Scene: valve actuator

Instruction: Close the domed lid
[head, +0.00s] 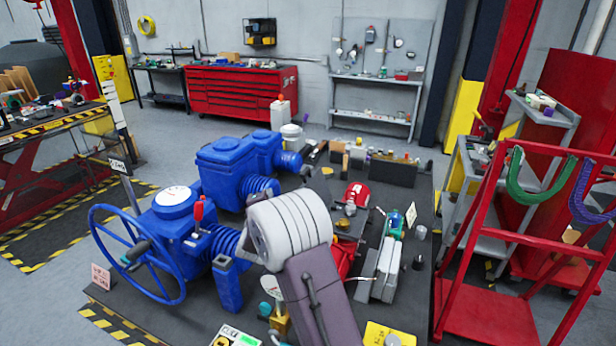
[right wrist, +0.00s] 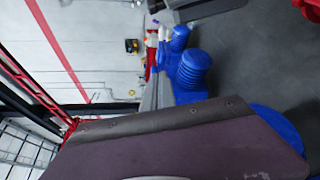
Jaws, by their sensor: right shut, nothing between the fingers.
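The blue valve actuator (head: 232,168) stands on a dark bench, with a blue handwheel (head: 140,255) at its left. A round white-faced dial (head: 173,197) sits on top of its near housing, and a red-handled lever (head: 199,212) stands beside it. I cannot make out for certain which part is the domed lid. My right arm reaches up from the bottom, and its white ribbed end (head: 290,228) covers part of the actuator's right side. My right gripper is shut and empty; its fingertips are not clear. The actuator also shows in the right wrist view (right wrist: 190,75). My left gripper is out of view.
Right of my arm the bench holds a red rounded part (head: 357,194), grey blocks (head: 378,270) and several small items. A red cart frame (head: 480,300) stands at the right. A red tool cabinet (head: 240,90) is at the back.

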